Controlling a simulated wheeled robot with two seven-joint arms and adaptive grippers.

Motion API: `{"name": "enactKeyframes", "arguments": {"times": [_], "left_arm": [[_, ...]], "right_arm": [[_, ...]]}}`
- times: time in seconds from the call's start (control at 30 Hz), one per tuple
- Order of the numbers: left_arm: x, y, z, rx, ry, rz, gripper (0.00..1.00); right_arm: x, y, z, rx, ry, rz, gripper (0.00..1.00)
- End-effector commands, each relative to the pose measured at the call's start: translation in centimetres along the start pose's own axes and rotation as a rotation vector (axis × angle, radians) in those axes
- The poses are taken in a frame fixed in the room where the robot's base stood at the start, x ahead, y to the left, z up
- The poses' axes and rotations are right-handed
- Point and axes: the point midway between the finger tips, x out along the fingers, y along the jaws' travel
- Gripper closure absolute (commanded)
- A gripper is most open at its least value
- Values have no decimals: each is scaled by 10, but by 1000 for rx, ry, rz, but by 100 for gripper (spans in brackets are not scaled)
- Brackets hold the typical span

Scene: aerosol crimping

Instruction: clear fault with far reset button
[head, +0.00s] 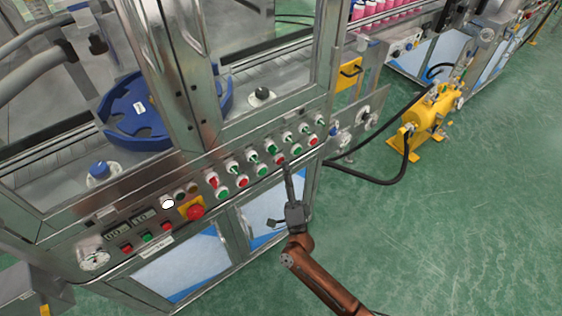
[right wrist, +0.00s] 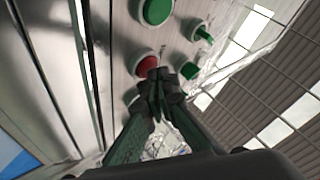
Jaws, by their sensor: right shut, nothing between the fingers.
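The machine's slanted control panel (head: 231,206) carries a row of red and green buttons with green switches above most of them. My right gripper (head: 287,168) is shut and empty, its fingertips just below a red button (head: 280,161) in the farther half of the row. In the right wrist view, the shut fingertips (right wrist: 160,82) overlap the lower edge of this red button (right wrist: 147,64); I cannot tell whether they touch it. A large green button (right wrist: 157,10) sits beyond it. No readable label marks a reset button. My left gripper is not in view.
A red mushroom button on a yellow plate (head: 195,212) and small displays (head: 130,225) sit on the nearer panel. Metal frame posts and clear panes rise behind the buttons. A yellow machine (head: 432,110) with black hoses stands at right. Green floor (head: 450,220) is open at right.

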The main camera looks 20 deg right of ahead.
Motion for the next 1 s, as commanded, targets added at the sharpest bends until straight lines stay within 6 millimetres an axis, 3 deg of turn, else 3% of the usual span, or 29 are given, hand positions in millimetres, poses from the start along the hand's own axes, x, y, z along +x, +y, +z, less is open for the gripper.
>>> {"name": "enactKeyframes", "arguments": {"times": [0.57,1.0], "left_arm": [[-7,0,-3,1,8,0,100],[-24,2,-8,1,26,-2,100]], "right_arm": [[-9,-7,-7,0,0,0,100],[-36,-28,-28,0,2,0,100]]}}
